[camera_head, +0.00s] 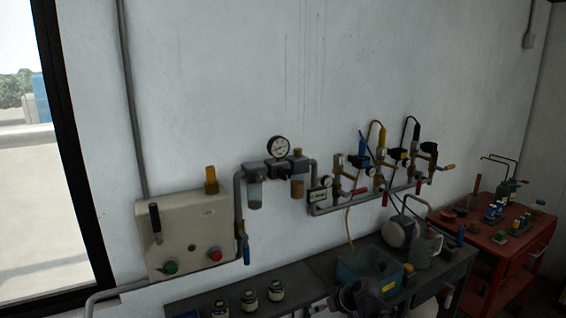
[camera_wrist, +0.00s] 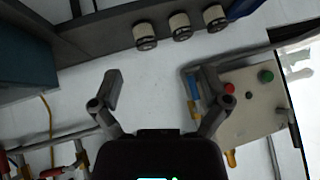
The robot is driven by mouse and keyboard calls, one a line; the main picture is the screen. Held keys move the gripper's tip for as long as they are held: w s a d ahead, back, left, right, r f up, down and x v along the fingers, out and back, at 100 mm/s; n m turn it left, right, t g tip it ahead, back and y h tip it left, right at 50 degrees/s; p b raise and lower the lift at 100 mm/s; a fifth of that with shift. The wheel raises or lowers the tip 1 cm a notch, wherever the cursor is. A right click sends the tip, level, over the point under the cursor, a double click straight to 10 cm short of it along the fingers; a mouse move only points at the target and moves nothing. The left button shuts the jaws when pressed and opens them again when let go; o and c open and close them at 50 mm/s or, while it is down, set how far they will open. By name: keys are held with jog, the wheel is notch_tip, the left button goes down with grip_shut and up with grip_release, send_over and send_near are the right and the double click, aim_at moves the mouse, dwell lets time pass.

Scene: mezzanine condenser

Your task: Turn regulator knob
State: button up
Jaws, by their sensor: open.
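The regulator unit (camera_head: 275,170) is on the white wall in the head view, with a round white gauge (camera_head: 278,147) on top and two bowls hanging below. A small brownish knob-like cap (camera_head: 297,152) stands on its right part; I cannot tell for sure that this is the regulator knob.
A beige control box (camera_head: 190,238) with green and red buttons is left of the regulator. A pipe manifold (camera_head: 370,195) with valves is to its right. Below are a dark bench (camera_head: 215,287) with several jars, a blue bin (camera_head: 360,272) and a red cabinet (camera_head: 515,245).

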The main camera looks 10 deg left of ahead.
jog(key=w+a+r+n+t+y+p, duration=0.1)
jog(key=w+a+r+t+y+p, duration=0.25)
jog(key=r, duration=0.55)
jog(key=w+a+r+n+t+p, duration=0.1)
jog(key=w+a+r+p, duration=0.1)
jog(key=w+r+p, duration=0.5)
jog(key=t+p, duration=0.5)
jog(key=t, duration=0.1)
send_near(286, 174)
jog(key=v, duration=0.3)
jog(key=shift+r+g, duration=0.25)
jog(key=shift+r, duration=0.1)
jog(key=shift+x, duration=6.9)
jog(key=shift+f, duration=0.15)
jog(key=c, duration=1.1)
jog(key=shift+a, duration=0.1)
jog(key=shift+c, duration=0.2)
jog(key=shift+m, duration=0.3)
